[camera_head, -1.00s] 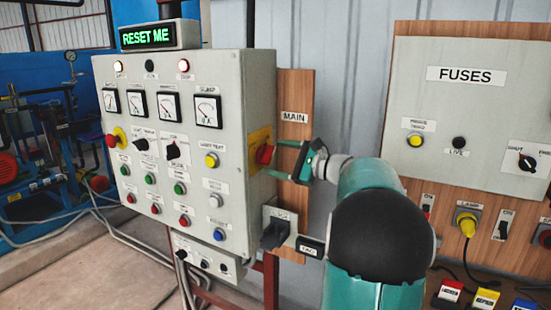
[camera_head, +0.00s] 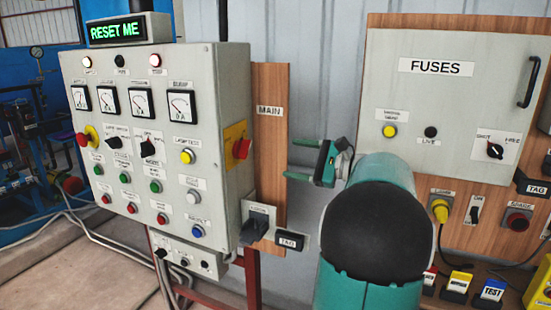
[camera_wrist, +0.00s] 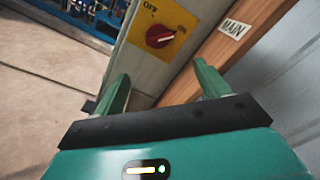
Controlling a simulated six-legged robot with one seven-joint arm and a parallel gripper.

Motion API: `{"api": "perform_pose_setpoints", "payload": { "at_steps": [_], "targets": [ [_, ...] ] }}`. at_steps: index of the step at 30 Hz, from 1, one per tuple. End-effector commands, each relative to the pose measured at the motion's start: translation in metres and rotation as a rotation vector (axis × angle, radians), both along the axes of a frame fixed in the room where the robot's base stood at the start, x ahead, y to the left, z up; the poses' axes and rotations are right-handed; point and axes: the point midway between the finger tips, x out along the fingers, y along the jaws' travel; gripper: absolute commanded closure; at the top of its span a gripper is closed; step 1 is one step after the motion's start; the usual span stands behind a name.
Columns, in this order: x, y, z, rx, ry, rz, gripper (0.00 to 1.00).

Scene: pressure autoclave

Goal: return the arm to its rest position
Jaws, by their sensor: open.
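My gripper (camera_head: 302,160) is open and empty in the head view, its two green fingers pointing left. It is in front of the grey wall, right of the wooden MAIN board. A gap separates the fingers from the red rotary switch (camera_head: 242,149) on the side of the grey control cabinet. In the wrist view, my gripper (camera_wrist: 163,92) shows both fingers apart with nothing between them. The red switch (camera_wrist: 160,36) on its yellow OFF/ON plate lies beyond the fingertips, with its pale mark toward ON.
The control cabinet (camera_head: 222,195) with meters and buttons stands at left, under a RESET ME display (camera_head: 117,29). The MAIN board (camera_head: 269,150) carries a black lever (camera_head: 256,228) below. The FUSES panel (camera_head: 440,100) is at right. Grey wall lies between the boards.

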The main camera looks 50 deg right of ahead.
Motion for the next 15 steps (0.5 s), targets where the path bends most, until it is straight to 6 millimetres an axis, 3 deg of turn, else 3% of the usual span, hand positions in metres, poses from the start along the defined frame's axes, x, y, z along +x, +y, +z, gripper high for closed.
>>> {"api": "perform_pose_setpoints", "payload": {
  "at_steps": [7, 10, 13, 15],
  "targets": [
    [0.000, 0.000, 0.000, 0.000, 0.000, 0.000, 0.25],
    [0.004, 0.009, -0.001, -0.011, 0.011, 0.014, 0.25],
    [0.017, 0.040, -0.004, -0.059, 0.058, 0.061, 0.25],
    [0.028, 0.077, -0.010, -0.120, 0.111, 0.118, 0.25]
  ]
}}
